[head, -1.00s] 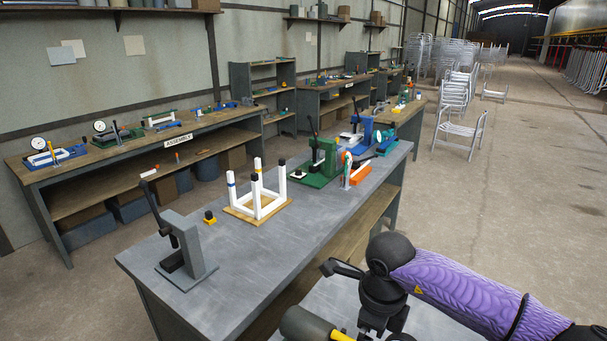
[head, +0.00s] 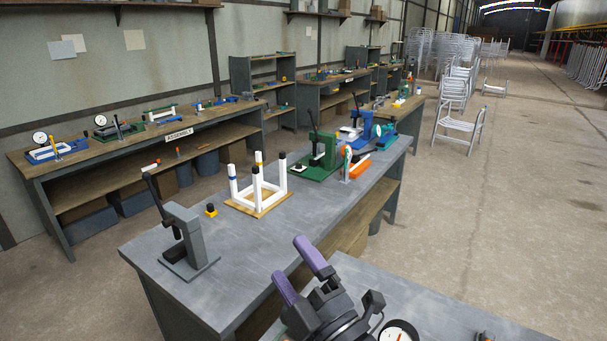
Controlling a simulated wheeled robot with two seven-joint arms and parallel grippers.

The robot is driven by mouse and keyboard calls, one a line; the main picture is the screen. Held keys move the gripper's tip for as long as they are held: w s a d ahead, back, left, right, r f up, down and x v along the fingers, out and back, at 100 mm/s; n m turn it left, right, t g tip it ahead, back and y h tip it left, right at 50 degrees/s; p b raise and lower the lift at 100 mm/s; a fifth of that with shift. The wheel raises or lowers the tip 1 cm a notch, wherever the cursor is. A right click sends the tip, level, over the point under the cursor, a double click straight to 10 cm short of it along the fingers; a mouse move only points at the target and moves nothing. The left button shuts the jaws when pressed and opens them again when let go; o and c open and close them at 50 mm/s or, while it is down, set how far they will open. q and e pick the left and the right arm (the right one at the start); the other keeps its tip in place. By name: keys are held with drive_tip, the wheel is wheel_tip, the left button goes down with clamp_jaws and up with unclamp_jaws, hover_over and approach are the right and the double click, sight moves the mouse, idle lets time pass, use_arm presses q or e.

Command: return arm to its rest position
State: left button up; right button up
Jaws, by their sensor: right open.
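My right gripper (head: 291,258) shows at the bottom centre of the head view. Its two purple-padded fingers are spread apart, pointing up and to the left, with nothing seen between them. It appears in front of the grey bench (head: 320,222), and nothing seems to touch its fingers. The rest of my right arm is mostly out of the picture. My left gripper is not in the picture.
A grey lever press (head: 188,238), a white chair frame (head: 246,195) on a wooden board and a green press (head: 320,160) stand on the bench. A nearer grey surface (head: 440,305) and a dial gauge (head: 398,333) lie at the bottom. Open floor (head: 520,220) is at right.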

drive_tip(key=s+d+f+m+g+h, duration=0.3)
drive_tip(key=d+f+m+h, duration=0.4)
drive_tip(key=m, duration=0.1)
drive_tip(key=s+d+f+m+g+h, duration=0.2)
drive_tip(key=d+f+m+h, duration=0.45)
drive_tip(key=f+m, duration=0.2)
drive_tip(key=s+d+f+m+g, duration=0.1)
drive_tip(key=s+f+m+g, duration=0.15)
drive_tip(key=s+g, duration=0.35)
drive_tip(key=s+d+f+m+g, duration=0.1)
drive_tip(key=s+d+f+g, duration=0.2)
drive_tip(key=s, duration=0.5)
drive_tip(key=s+a+f+g+b, duration=0.15)
drive_tip(key=f+b, duration=0.25)
drive_tip(key=f, duration=1.1)
drive_tip(key=s+f+g+b, duration=0.1)
drive_tip(key=s+f+b, duration=0.3)
drive_tip(key=f, duration=1)
drive_tip(key=s+d+f+b, duration=0.3)
drive_tip(key=s+f+b, duration=0.3)
drive_tip(key=s+f, duration=0.6)
wheel_tip(320, 180, down, 4)
drive_tip(key=shift+r+g, duration=0.25)
drive_tip(key=shift+g, duration=0.1)
